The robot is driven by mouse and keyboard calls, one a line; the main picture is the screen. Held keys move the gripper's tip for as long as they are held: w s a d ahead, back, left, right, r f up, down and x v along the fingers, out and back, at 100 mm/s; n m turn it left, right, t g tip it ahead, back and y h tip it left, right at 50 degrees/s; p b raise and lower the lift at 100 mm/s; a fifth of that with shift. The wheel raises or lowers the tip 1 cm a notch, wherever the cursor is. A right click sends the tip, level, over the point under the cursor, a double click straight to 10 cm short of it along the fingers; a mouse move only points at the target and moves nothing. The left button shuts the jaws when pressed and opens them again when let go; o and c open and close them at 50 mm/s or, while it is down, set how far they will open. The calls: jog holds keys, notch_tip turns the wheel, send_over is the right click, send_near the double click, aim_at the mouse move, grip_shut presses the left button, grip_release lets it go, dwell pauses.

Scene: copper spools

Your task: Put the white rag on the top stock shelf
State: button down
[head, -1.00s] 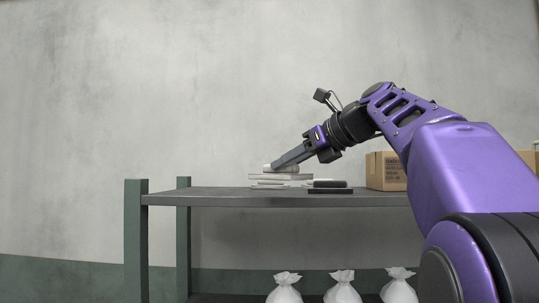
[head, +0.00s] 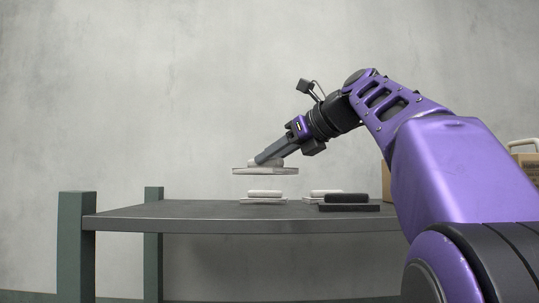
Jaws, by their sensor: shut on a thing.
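The white rag (head: 283,171) looks like a flat, pale slab with a rounded ridge on top. My gripper (head: 259,160) is shut on its ridge from above right. It holds the rag roughly level, with a visible gap above the top shelf (head: 190,212). Two similar pale pieces lie on the shelf, one below the held rag (head: 263,196) and one to its right (head: 322,195). The far fingertip is partly hidden by the ridge.
A black piece (head: 348,203) of like shape lies in front of the right pale piece. A cardboard box (head: 386,181) stands right, partly behind my arm. Green posts (head: 75,245) carry the shelf's left end. The shelf's left part is clear.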

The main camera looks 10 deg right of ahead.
jog(key=shift+s+f, duration=0.15)
jog(key=shift+f, duration=0.3)
send_over(272, 211)
jog(key=shift+f, duration=2.65)
jog(key=shift+f+b, duration=0.35)
jog(key=shift+f, duration=0.25)
jog(key=c, duration=0.6)
grip_release()
